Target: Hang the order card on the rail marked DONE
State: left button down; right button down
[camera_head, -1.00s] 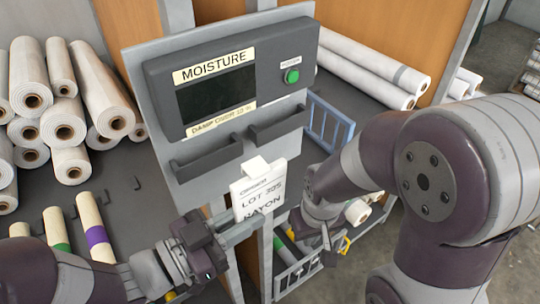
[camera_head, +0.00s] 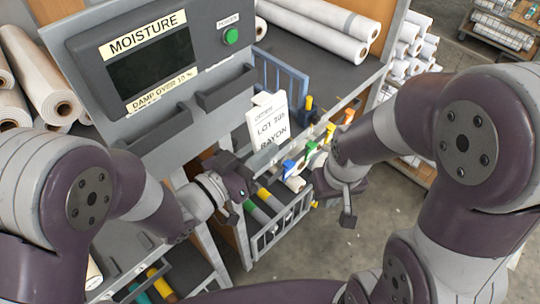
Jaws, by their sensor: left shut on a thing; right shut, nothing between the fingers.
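The order card (camera_head: 269,128) is white and reads LOT 305 RAYON, with a tab at its top. My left gripper (camera_head: 264,158) is shut on the card's lower edge and holds it up, slightly tilted, to the right of the moisture panel. My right gripper (camera_head: 347,214) is shut and empty, lower and to the right of the card. I cannot read a DONE mark anywhere, so I cannot tell which rail it is.
The moisture panel (camera_head: 150,68) with two dark trays (camera_head: 225,93) stands at left. A blue rack (camera_head: 281,75) is behind the card. Several coloured-ended rolls lie in a low grey rack (camera_head: 262,240). White rolls (camera_head: 318,32) lie on the back shelf. Floor is clear at front right.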

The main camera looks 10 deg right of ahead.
pick_arm(q)
jog(key=shift+w+a, duration=0.25)
jog(key=shift+w, duration=0.15)
jog(key=w+a+f+b, duration=0.1)
jog(key=w+a, duration=0.4)
jog(key=w, duration=0.1)
jog(key=shift+w+a+f, duration=0.15)
jog(key=shift+w+f, duration=0.25)
jog(key=c, duration=1)
grip_release()
